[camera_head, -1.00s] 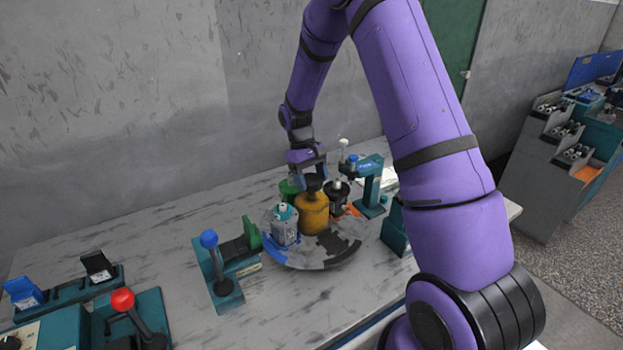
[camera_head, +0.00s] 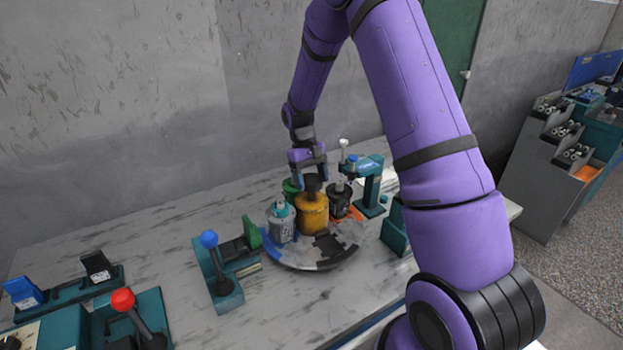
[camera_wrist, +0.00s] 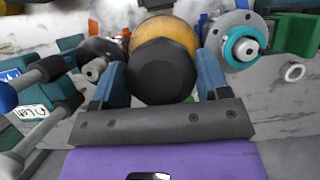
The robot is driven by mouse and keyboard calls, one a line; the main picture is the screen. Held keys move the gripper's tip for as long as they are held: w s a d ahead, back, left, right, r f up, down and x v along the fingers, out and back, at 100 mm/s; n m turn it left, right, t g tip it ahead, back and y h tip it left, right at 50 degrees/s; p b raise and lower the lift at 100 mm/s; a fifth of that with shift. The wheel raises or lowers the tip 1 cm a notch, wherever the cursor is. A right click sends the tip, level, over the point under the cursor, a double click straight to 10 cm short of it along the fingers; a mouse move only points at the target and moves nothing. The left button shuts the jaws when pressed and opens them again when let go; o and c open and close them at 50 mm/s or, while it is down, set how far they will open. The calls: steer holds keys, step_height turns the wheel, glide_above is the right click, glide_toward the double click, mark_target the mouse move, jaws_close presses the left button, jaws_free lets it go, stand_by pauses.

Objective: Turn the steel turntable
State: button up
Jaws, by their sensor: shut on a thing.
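The steel turntable (camera_head: 348,229) is a round grey disc with blue and dark patches on the table. On it stand a yellow-orange canister (camera_head: 313,215), a grey part with a teal top (camera_head: 281,224), a green part (camera_head: 290,188) and a black part (camera_head: 340,200). My gripper (camera_head: 311,178) is above the middle of the turntable. In the wrist view, my gripper (camera_wrist: 164,82) is shut on the black knob (camera_wrist: 163,75) on top of the yellow canister (camera_wrist: 168,32). The teal-topped part (camera_wrist: 238,42) is to the right there.
A teal stand with a blue-knobbed lever (camera_head: 210,240) is left of the turntable. A teal press (camera_head: 372,180) stands at its right. A red-knobbed lever (camera_head: 123,300) is at the front left.

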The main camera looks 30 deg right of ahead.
steer(key=o, duration=1.3)
steer(key=shift+v, duration=5.45)
